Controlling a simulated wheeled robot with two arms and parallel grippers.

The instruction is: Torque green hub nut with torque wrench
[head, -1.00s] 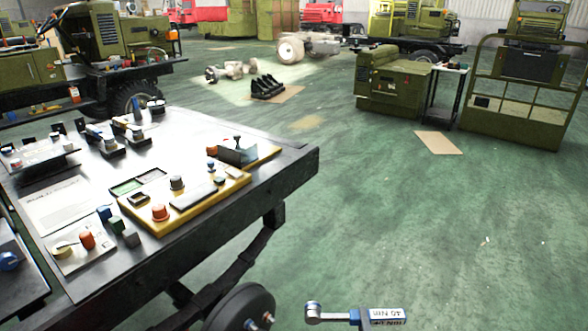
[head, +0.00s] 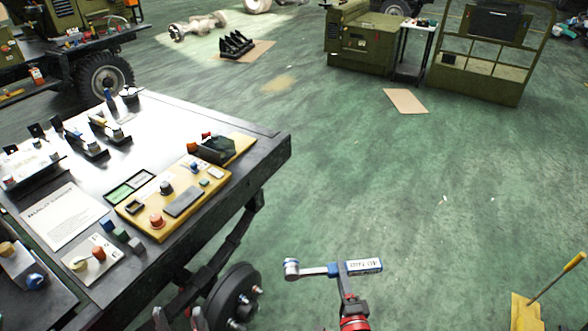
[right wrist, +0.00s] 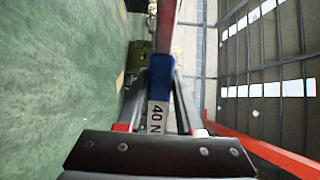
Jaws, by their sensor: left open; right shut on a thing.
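The torque wrench (head: 362,266) has a round silver head at its left end, a blue section and a white "40 Nm" label. My right gripper (head: 334,271) is shut on its blue section and holds it level, right of the wheel hub and apart from it. The right wrist view shows the wrench's labelled handle (right wrist: 157,112) between the fingers. The dark round hub (head: 230,292) stands below the table's right edge, with silver-looking studs or nuts (head: 257,291) on its face. I cannot make out a green nut. My left gripper (head: 180,319) is open and empty at the bottom edge, left of the hub.
A dark workbench (head: 268,158) with a yellow tray (head: 151,226), a paper sheet and several small parts fills the left. A yellow object with a rod (head: 525,312) is at lower right. Green machines and a cardboard sheet (head: 405,101) are farther back. The middle floor is clear.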

